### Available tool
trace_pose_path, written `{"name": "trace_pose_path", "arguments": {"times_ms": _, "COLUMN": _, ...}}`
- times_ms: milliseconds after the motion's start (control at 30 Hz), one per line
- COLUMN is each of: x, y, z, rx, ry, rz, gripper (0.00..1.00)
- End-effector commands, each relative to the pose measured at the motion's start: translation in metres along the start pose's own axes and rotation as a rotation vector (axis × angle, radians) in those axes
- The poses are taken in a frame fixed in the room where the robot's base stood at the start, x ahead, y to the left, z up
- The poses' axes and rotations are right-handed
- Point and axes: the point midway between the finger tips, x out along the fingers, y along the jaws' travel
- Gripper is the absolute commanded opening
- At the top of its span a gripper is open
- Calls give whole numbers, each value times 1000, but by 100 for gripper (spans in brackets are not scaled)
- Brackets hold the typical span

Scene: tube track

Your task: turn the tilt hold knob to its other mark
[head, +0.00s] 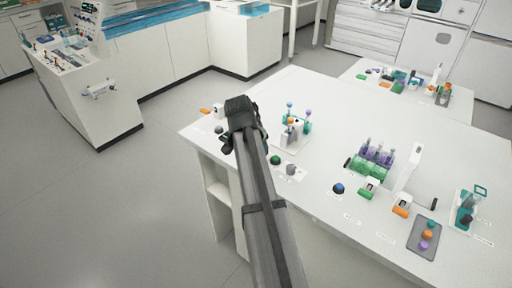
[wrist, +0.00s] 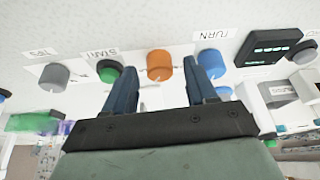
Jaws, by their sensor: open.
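My gripper (wrist: 156,72) is open, its two dark fingers pointing at a row of knobs on a white panel. An orange knob (wrist: 160,66) shows between the fingertips in the wrist view. I cannot see contact, and no readable label shows beside it. A green knob (wrist: 109,70) sits left of it, a grey knob (wrist: 53,77) further left, and a blue-grey knob (wrist: 211,62) just right of the right finger. I cannot tell for certain which is the tilt hold knob. In the head view my gripper (head: 234,142) is low over the bench's left end, and my arm hides the orange knob.
The white bench (head: 330,130) carries a small stand (head: 292,132) right of my gripper and a green rack with purple tubes (head: 372,160). A dark display box (wrist: 272,47) is right of the knobs in the wrist view. Open floor lies left of the bench.

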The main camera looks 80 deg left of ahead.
Motion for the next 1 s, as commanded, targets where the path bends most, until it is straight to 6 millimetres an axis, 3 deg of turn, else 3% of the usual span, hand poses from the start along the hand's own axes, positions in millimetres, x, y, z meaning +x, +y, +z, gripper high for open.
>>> {"name": "trace_pose_path", "arguments": {"times_ms": 367, "x": 4, "y": 0, "z": 0, "rx": 0, "ry": 0, "rz": 0, "gripper": 55}}
{"name": "trace_pose_path", "arguments": {"times_ms": 900, "x": 4, "y": 0, "z": 0, "rx": 0, "ry": 0, "rz": 0, "gripper": 4}}
{"name": "trace_pose_path", "arguments": {"times_ms": 1000, "x": 4, "y": 0, "z": 0, "rx": -1, "ry": 0, "rz": 0, "gripper": 0}}
